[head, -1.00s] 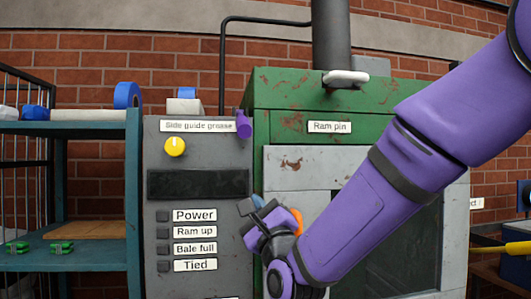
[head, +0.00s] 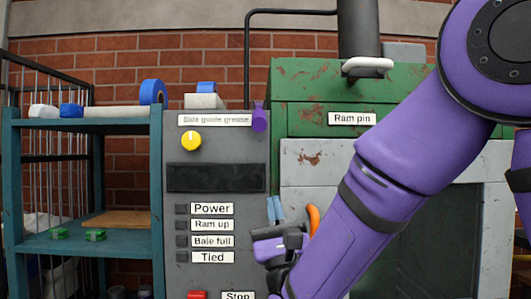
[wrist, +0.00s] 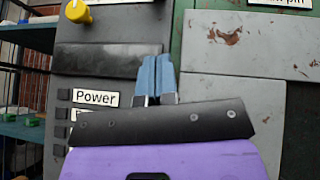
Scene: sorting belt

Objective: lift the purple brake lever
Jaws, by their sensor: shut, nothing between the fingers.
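A short purple piece (head: 260,117) sticks out at the upper right edge of the grey control panel, beside the "Side guide grease" label. It is the only purple thing besides my arm, and I cannot tell if it is the brake lever. It is not seen in the wrist view. My gripper (head: 275,208) is in front of the panel's right edge, below the purple piece and apart from it. Its blue fingers point up and are shut together with nothing between them; they also show in the wrist view (wrist: 157,76).
The grey panel (head: 230,280) carries a yellow knob (head: 190,141), labelled buttons and a red button (head: 197,295). The green machine (head: 305,95) stands to its right. An orange curved piece (head: 314,218) shows beside my gripper. Teal shelves (head: 80,127) stand at the left.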

